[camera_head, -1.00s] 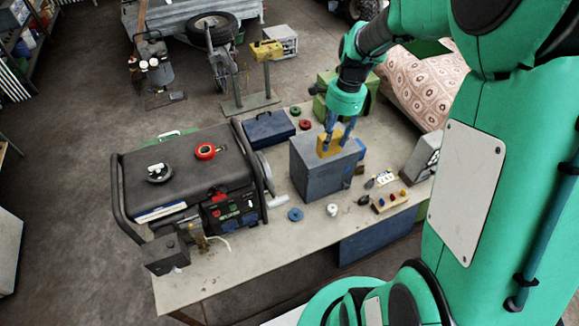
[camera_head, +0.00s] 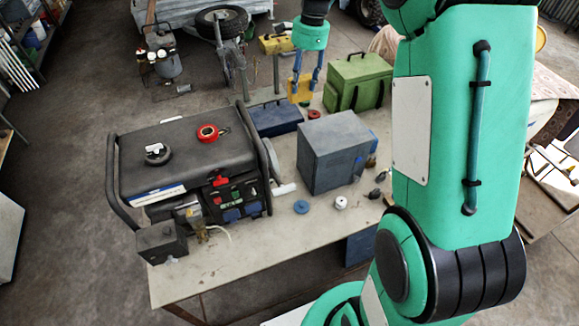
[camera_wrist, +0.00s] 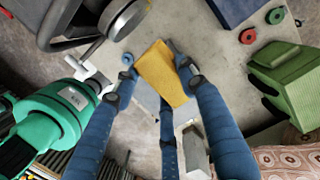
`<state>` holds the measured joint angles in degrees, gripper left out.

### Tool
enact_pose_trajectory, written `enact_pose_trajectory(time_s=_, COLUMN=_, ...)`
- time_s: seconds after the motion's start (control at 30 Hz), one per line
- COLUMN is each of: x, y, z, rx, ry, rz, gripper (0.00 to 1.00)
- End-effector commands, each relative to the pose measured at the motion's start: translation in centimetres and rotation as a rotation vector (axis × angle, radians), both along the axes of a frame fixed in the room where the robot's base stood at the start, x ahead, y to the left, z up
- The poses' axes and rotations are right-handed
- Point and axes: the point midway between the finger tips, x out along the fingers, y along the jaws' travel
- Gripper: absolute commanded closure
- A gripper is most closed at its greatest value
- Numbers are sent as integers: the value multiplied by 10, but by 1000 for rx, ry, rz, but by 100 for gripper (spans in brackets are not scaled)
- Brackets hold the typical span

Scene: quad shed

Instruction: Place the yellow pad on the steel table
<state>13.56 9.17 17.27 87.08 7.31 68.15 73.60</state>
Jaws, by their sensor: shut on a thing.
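The yellow pad (camera_head: 300,88) hangs between the blue fingers of my gripper (camera_head: 306,76) in the head view. My gripper is shut on it and holds it beyond the grey-blue box, above the far part of the table. In the wrist view the pad (camera_wrist: 163,75) lies tilted between the fingertips (camera_wrist: 155,62). A long pale-topped table (camera_head: 225,270) stands below; it is the only table clearly in view near the pad, and I cannot tell if it is steel.
The grey-blue box (camera_head: 335,150), a black generator (camera_head: 185,155), a dark blue case (camera_head: 275,118) and a green box (camera_head: 358,82) stand on the table. Blue tape (camera_head: 301,207) and a white roll (camera_head: 341,202) lie near the front.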

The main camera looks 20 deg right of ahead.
Motion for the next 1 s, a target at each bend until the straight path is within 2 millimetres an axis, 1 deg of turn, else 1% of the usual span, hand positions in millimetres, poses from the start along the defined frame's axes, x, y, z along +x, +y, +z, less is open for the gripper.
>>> enact_pose_trajectory(time_s=0.03, x=15, y=7, z=-6, rx=0, ry=-1, rz=3, gripper=69)
enact_pose_trajectory(time_s=0.13, x=37, y=20, z=-6, rx=0, ry=-1, rz=3, gripper=69)
enact_pose_trajectory(time_s=0.2, x=49, y=27, z=-5, rx=0, ry=-2, rz=2, gripper=69)
enact_pose_trajectory(time_s=0.4, x=73, y=43, z=-6, rx=0, ry=-1, rz=1, gripper=69)
enact_pose_trajectory(time_s=0.73, x=100, y=64, z=-9, rx=0, ry=0, rz=0, gripper=69)
enact_pose_trajectory(time_s=1.0, x=98, y=63, z=-56, rx=0, ry=2, rz=-1, gripper=69)
